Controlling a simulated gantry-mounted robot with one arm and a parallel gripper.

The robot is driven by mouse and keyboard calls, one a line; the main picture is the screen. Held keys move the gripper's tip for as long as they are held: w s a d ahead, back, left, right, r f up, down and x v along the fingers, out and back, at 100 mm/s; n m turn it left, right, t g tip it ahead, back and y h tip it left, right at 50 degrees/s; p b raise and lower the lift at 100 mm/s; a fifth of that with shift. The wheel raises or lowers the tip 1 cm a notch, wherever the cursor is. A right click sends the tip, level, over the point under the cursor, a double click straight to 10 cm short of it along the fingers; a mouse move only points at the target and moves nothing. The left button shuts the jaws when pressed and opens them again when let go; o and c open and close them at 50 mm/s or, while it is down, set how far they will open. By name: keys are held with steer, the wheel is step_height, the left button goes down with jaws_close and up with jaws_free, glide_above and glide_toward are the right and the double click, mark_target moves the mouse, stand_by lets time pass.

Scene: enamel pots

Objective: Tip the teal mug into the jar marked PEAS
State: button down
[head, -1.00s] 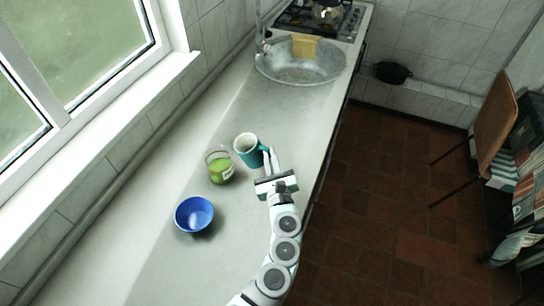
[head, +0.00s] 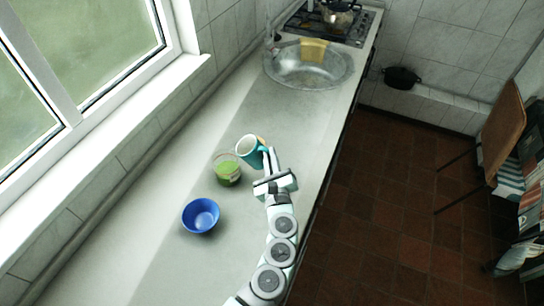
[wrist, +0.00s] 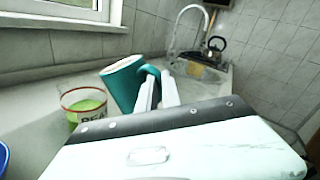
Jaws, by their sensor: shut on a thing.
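The teal mug (head: 252,152) is held in my gripper (head: 270,158), tilted to the left with its pale mouth towards the jar. In the wrist view the mug (wrist: 124,84) leans left, and my gripper (wrist: 158,92) is shut on its handle. The clear jar (head: 228,176) with green contents stands on the counter just left of and nearer than the mug. In the wrist view its label (wrist: 98,119) shows "PEA", the rest hidden behind my gripper body. The mug's rim is above and beside the jar, and I cannot tell whether anything pours.
A blue bowl (head: 201,215) stands on the counter nearer than the jar. A metal sink (head: 308,75) with a yellow item (head: 313,49) is at the far end, before a stove (head: 330,22) with a kettle. The counter between mug and sink is clear.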

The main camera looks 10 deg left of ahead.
steer(key=s+a+r+n+p, duration=0.1)
steer(key=a+r+n+p, duration=0.3)
steer(key=a+n+p, duration=0.2)
steer(key=s+a+r+n+h+p, duration=0.1)
steer(key=a+r+n+p, duration=0.3)
steer(key=n, duration=0.7)
steer(key=s+a+p, duration=0.1)
steer(key=a+p, duration=0.1)
steer(key=a, duration=0.2)
steer(key=shift+s+a, duration=0.15)
steer(key=shift+a, duration=0.1)
stand_by(4.0)
